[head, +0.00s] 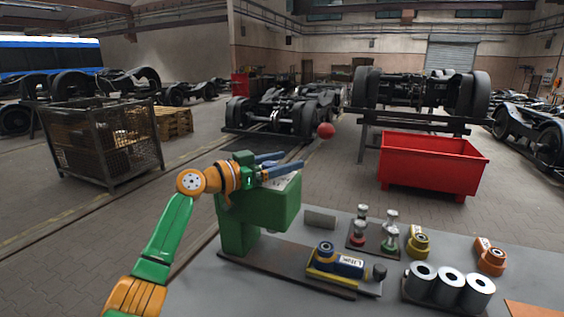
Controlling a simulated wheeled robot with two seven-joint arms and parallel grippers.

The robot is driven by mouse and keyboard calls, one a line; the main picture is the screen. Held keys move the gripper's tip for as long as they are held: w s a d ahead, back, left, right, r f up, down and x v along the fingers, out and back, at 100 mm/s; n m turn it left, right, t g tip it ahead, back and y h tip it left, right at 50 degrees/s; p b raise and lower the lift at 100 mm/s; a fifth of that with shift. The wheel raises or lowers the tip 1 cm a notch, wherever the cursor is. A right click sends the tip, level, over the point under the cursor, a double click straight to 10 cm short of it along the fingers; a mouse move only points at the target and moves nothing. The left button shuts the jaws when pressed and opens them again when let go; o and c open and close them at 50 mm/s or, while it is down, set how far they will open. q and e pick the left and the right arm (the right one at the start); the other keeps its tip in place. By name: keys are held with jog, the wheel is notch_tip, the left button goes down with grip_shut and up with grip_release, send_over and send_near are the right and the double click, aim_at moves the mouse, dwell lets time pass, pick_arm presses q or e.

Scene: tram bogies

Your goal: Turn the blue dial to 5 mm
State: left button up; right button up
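My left gripper (296,164) reaches in over the green machine (245,222), at the height of its top. Its two blue-grey fingers are apart, with nothing visible between them. A pale plate (286,183) shows on the machine's top, just below the fingers and partly covered by them. I cannot make out a blue dial with a mm scale for certain. A blue and yellow device (349,266) with a white label and a dark knob (378,272) lies on the bench, to the right of the machine. My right gripper is not in view.
The grey bench (225,285) also holds small red and green-capped parts (358,239), a yellow part (418,243), an orange part (490,257) and metal cylinders (450,287). A red bin (430,163) stands behind the bench.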

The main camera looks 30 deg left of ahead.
aim_at(263, 167)
pick_arm(q)
jog(key=b+v, duration=0.3)
jog(key=v, duration=0.3)
jog(key=shift+s+a+f+b, duration=0.2)
jog(key=shift+s+b, duration=0.1)
jog(key=shift+b, duration=0.1)
jog(key=shift+s+a+r, duration=0.1)
jog(key=shift+s+r, duration=0.1)
jog(key=shift+s, duration=0.05)
